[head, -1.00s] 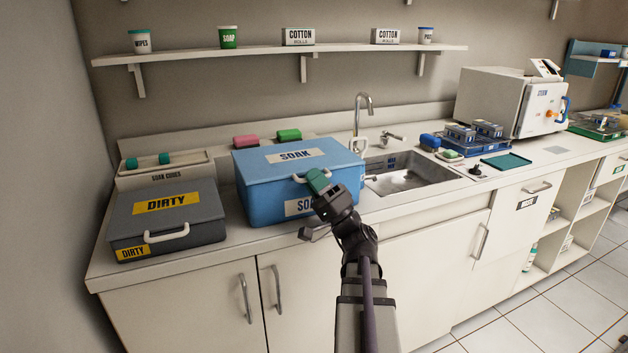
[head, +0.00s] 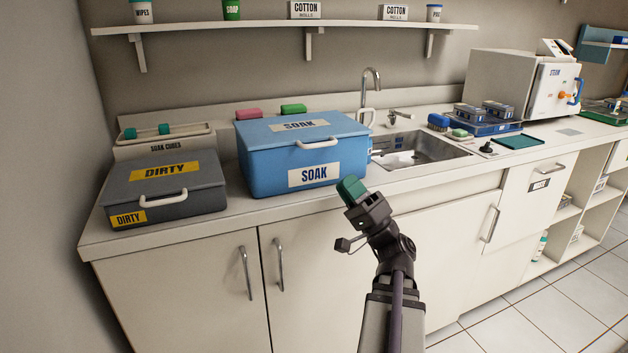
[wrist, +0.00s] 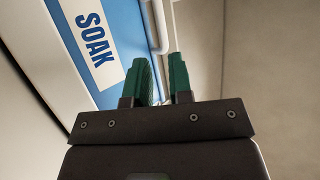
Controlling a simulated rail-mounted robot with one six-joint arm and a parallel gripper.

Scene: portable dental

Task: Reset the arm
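My gripper (head: 351,187) has green fingertips and is in front of the counter's front edge, below and right of the blue SOAK box's front label. In the wrist view, its two green fingers (wrist: 161,75) stand apart with a gap between them and hold nothing. The blue SOAK box (head: 262,167) is closed, with its lid on and a white handle on the lid's front. Part of its blue side and label also show in the wrist view (wrist: 95,45).
A grey DIRTY box (head: 205,180) sits left of the blue box on the counter. The sink (head: 430,148) and tap (head: 370,90) are to the right. Farther right are blue racks (head: 487,127), a green tray (head: 519,142) and a white steriliser (head: 510,85). Open floor (head: 530,310) lies at lower right.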

